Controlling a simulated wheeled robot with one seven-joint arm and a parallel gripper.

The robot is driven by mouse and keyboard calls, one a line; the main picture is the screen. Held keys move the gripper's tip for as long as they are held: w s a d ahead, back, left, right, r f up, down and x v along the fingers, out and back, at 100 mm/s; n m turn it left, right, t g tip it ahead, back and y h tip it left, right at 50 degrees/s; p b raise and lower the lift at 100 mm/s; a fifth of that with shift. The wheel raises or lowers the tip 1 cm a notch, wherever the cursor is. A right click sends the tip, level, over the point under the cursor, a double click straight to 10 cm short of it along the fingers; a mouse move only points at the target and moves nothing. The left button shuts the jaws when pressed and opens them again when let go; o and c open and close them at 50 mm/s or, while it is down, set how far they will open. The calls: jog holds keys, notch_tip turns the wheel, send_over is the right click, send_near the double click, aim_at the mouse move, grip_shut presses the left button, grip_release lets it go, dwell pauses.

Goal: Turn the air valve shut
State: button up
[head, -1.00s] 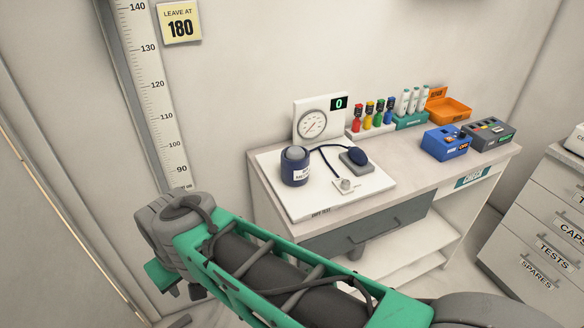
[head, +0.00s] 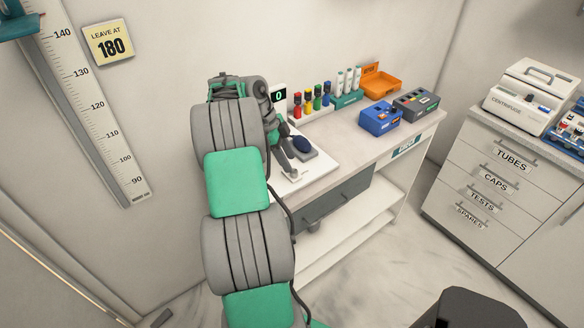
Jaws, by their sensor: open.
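The air valve (head: 295,175) is a small metal fitting on a pale plate near the front of the white board (head: 318,167). The dark blue bulb (head: 302,145) sits on its grey block just behind it. My gripper (head: 287,167) points down at the valve with its fingers open, very close to it. I cannot tell whether the fingers touch the valve or stand around it. The small display (head: 279,97) reads 0. My arm hides the round dial and the blue cuff cylinder.
Behind the board stand coloured bottles (head: 317,98), a teal rack of white tubes (head: 348,86) and an orange bin (head: 382,84). A blue box (head: 380,118) and a grey box (head: 416,105) stand to the right. The desk (head: 362,146) between them and the board is clear.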

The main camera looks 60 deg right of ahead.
aim_at(294, 171)
jog(key=x, duration=0.4)
jog(key=shift+f, duration=0.15)
jog(key=shift+c, duration=0.5)
grip_shut()
